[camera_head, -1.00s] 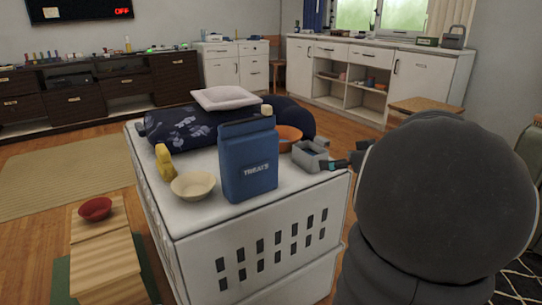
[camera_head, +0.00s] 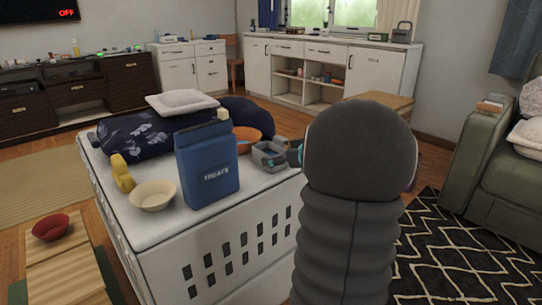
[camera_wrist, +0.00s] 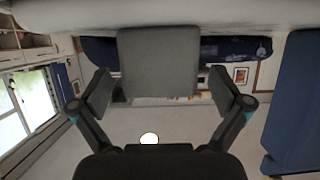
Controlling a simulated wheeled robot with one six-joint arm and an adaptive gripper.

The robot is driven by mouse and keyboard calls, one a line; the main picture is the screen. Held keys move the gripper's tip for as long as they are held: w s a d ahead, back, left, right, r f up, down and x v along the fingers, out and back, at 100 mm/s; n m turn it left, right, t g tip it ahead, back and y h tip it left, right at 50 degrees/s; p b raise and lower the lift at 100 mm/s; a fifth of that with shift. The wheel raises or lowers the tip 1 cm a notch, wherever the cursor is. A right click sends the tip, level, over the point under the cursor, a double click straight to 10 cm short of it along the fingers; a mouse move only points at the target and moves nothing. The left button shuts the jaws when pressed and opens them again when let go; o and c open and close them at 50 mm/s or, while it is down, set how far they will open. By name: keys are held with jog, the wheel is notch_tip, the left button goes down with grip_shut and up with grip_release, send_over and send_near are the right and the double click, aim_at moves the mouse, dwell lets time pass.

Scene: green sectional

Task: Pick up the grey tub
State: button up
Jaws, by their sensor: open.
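The grey tub (camera_head: 267,158) stands on the right rear part of the white crate's top (camera_head: 135,225), beside an orange bowl (camera_head: 247,137). In the wrist view, whose picture looks upside down, the tub (camera_wrist: 158,62) fills the upper middle. My gripper (camera_wrist: 162,88) is open, with one finger on each side of the tub and a gap showing on both sides. In the head view my dark arm hides most of the gripper (camera_head: 290,153), which is at the tub's right side.
A blue treats bag (camera_head: 208,165) stands left of the tub; it also shows in the wrist view (camera_wrist: 298,105). A cream bowl (camera_head: 153,195), yellow figure (camera_head: 122,173) and navy cushion (camera_head: 150,135) share the crate top. A green sofa (camera_head: 490,170) is at right.

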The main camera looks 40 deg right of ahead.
aim_at(272, 152)
jog(key=x, duration=0.3)
jog(key=shift+w+p, duration=0.35)
jog(key=c, duration=1.2)
